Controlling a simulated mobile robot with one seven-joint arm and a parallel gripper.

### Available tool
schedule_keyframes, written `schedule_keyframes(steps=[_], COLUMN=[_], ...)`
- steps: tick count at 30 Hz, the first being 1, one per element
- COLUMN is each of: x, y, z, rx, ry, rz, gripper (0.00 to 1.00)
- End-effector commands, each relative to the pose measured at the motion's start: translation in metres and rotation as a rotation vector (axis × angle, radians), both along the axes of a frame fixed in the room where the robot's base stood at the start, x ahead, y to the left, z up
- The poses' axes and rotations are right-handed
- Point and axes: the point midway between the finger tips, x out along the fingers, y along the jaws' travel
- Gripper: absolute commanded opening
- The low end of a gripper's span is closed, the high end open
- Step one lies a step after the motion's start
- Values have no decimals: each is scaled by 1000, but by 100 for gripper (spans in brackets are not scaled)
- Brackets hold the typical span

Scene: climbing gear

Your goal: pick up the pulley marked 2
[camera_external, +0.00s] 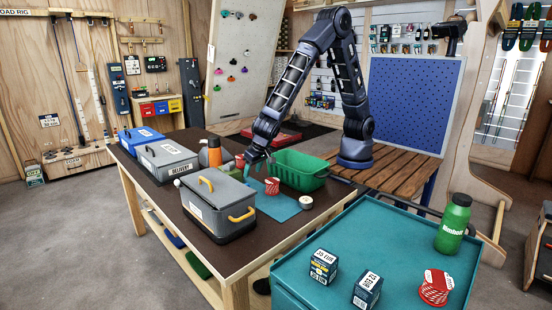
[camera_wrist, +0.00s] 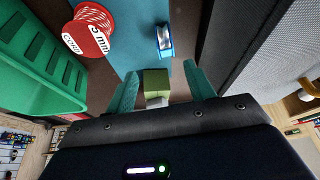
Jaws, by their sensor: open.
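A small silver and blue metal piece (camera_wrist: 164,41) lies on the blue mat (camera_wrist: 141,28) in the wrist view. It looks like a pulley, but I cannot read a number on it. My gripper (camera_wrist: 160,84) is open, its two teal fingers apart, and the metal piece is ahead of the fingertips. A small olive-green block (camera_wrist: 157,80) shows between the fingers; I cannot tell whether it is held, resting below or part of me. In the external view my gripper (camera_external: 256,164) hangs low over the work table, by the mat (camera_external: 283,210); no pulley can be made out there.
A red cord spool (camera_wrist: 89,32) marked 5 mm is on the mat, beside a green crate (camera_external: 300,171). A white round item (camera_external: 306,202) sits near the mat's right edge.

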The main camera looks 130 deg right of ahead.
Motion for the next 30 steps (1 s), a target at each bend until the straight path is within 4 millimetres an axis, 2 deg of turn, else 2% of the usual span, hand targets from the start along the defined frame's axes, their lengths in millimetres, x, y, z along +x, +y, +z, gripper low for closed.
schedule_keyframes(steps=[8,16,23,30], x=[4,6,8,14], y=[-7,-21,-28,-41], z=[-19,-53,-69,-96], rx=[-4,-3,-3,-3], ry=[-2,-1,-3,-1], rz=[-23,-21,-22,-21], gripper=[54,54,54,54])
